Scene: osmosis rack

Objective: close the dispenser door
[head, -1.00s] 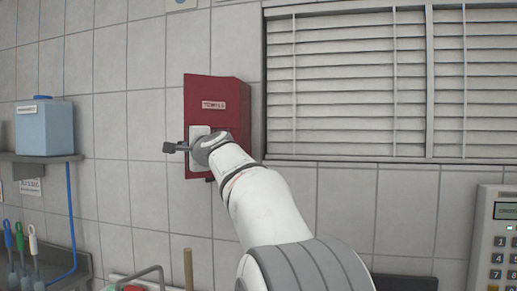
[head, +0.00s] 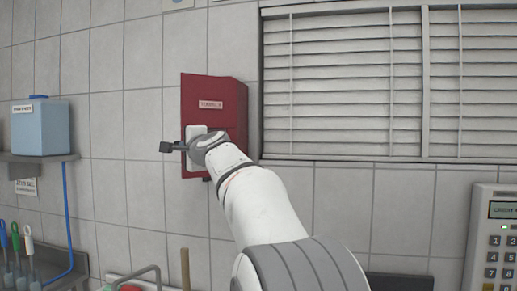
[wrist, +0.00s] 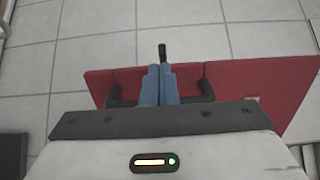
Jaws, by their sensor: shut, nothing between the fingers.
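The red dispenser (head: 229,95) is fixed on the tiled wall. Its front panel, the door (head: 196,88), carries a pale label; how far it stands open I cannot tell. My gripper (head: 166,147) is in front of the lower part of the dispenser, its fingers pointing left past the door's left edge. In the wrist view my gripper (wrist: 161,70) has its two blue fingers together with nothing between them. Red panel (wrist: 265,85) shows on both sides of the fingers, and a small black piece shows just beyond their tips. My wrist hides the dispenser's lower part; contact is unclear.
A window with blinds (head: 340,85) is to the right of the dispenser. A blue container (head: 42,128) stands on a shelf at the left, above hanging brushes (head: 16,240). A keypad device (head: 496,235) is at the lower right. Bare tiled wall lies left of the dispenser.

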